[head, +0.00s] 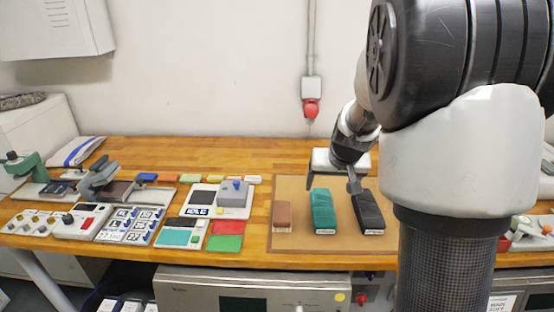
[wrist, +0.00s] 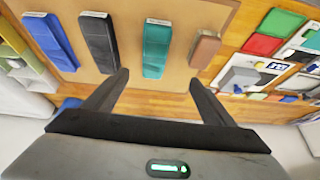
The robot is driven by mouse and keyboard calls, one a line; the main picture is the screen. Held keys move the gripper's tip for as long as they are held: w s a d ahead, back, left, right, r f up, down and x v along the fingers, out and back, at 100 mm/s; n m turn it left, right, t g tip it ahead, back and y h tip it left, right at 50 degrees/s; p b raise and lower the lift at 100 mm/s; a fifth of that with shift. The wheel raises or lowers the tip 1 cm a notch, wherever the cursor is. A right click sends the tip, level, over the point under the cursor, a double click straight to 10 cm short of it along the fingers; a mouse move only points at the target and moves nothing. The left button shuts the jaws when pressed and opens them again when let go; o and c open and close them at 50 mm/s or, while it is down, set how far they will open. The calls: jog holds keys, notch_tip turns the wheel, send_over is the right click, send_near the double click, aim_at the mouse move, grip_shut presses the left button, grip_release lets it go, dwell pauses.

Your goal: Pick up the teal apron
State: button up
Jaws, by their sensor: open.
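The teal apron (head: 323,213) is a folded, narrow bundle with a white label at its near end. It lies on a tan mat (head: 290,247) on the wooden bench, between a brown bundle and a black one. It also shows in the wrist view (wrist: 157,45), ahead of my fingertips and roughly in line with the gap between them. My gripper (head: 332,180) is open and empty, near the far end of the teal apron and apparently above the mat. In the wrist view, my gripper (wrist: 160,78) has its two fingers spread, with nothing between them.
The brown bundle (head: 282,215) and the black bundle (head: 368,212) flank the apron with narrow gaps. A blue bundle (wrist: 50,40) lies beyond the black one. Left of the mat are a grey device (head: 233,192), red and green pads (head: 225,235) and several panels.

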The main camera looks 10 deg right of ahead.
send_near(323, 203)
jog(key=x, duration=0.4)
jog(key=shift+a+f+b, duration=0.15)
jog(key=shift+f+b, duration=0.15)
jog(key=shift+f, duration=0.2)
jog(key=shift+x, duration=2.85)
jog(key=shift+w+r, duration=0.1)
jog(key=shift+c, duration=0.4)
jog(key=c, duration=1.2)
jog(key=shift+r, duration=0.1)
